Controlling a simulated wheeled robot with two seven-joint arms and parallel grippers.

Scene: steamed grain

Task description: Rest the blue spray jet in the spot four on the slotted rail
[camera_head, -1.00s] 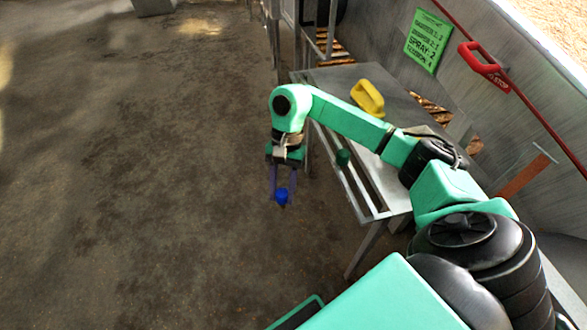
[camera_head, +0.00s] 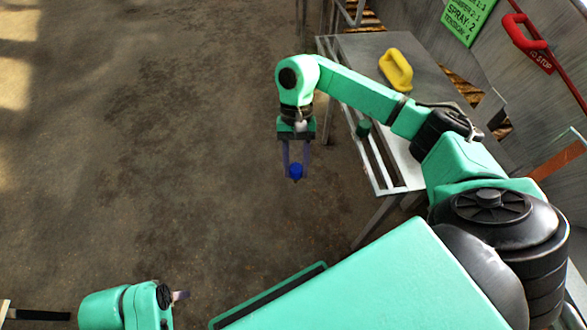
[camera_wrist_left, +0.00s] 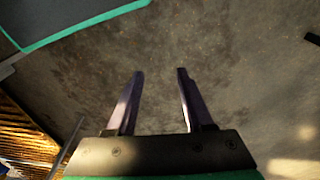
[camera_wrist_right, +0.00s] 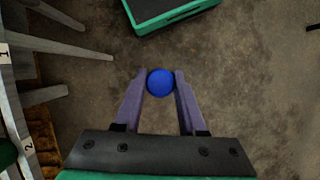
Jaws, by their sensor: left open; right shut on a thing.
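The blue spray jet (camera_head: 295,171) is between the fingertips of my right gripper (camera_head: 296,158), which is shut on it. They hang over open floor, left of the table and apart from it. In the right wrist view the jet (camera_wrist_right: 160,82) shows as a round blue end between the fingers. The slotted rail (camera_head: 379,168) runs along the table's near side; its labels 1 and 2 show on the rail (camera_wrist_right: 12,95) in the right wrist view. Spot four cannot be made out. My left gripper (camera_wrist_left: 160,76) is open and empty above the floor.
A dark green piece (camera_head: 362,129) stands at the rail; part of it shows near label 2. A yellow-handled object (camera_head: 396,69) lies on the grey table (camera_head: 360,52). A green sign (camera_head: 466,17) and a red stop handle (camera_head: 524,31) are on the wall. Floor at left is clear.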

